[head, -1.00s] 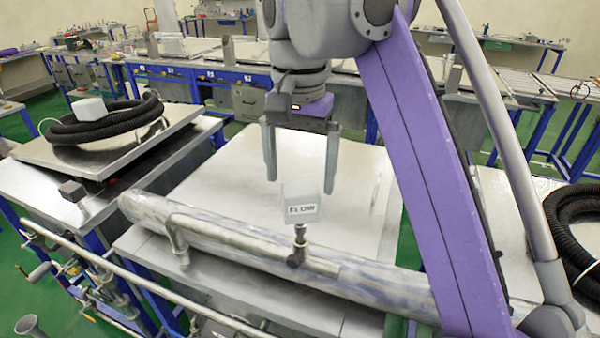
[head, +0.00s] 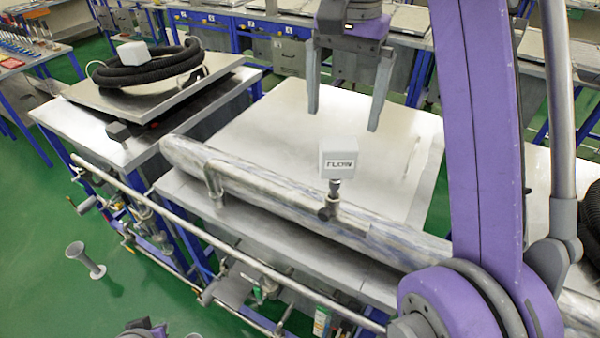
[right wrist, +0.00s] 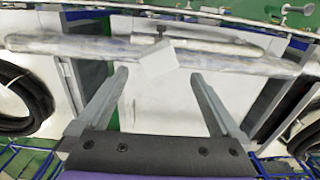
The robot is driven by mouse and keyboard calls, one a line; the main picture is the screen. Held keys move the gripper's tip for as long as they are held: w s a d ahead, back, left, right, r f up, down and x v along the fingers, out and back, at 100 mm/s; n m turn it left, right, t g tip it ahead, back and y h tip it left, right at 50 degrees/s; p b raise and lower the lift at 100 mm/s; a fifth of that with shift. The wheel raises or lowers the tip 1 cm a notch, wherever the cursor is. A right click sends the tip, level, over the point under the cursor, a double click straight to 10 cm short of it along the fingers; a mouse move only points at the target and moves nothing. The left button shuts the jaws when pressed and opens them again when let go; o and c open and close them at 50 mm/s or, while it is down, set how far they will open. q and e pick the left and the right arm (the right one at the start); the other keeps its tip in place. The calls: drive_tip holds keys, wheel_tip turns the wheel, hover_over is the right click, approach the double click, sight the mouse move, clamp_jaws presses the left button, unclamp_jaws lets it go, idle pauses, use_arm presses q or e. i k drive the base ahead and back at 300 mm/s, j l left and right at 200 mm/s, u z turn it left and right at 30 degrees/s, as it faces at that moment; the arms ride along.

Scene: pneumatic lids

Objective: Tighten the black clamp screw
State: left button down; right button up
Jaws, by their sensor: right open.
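I cannot say for certain which part is the black clamp screw. A small black block-like knob (head: 118,131) sits at the front edge of the left bench. A dark fitting (head: 330,208) on the pipe carries a white box marked FLOW (head: 338,160). My right gripper (head: 342,121) is open and empty, its fingers pointing down above and behind the white box. In the right wrist view the open fingers (right wrist: 160,73) lie either side of the white box, which is beyond them. Only a bit of purple and grey, perhaps my left arm, shows at the bottom edge.
A large mottled pipe (head: 270,195) runs across the front of a flat metal lid (head: 280,130). A black coiled hose (head: 150,68) lies on the left bench lid. Thin rails and valves (head: 190,235) run along the front. The lid behind the pipe is clear.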

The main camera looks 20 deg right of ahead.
sight(324, 215)
drive_tip(key=k+j, duration=0.8)
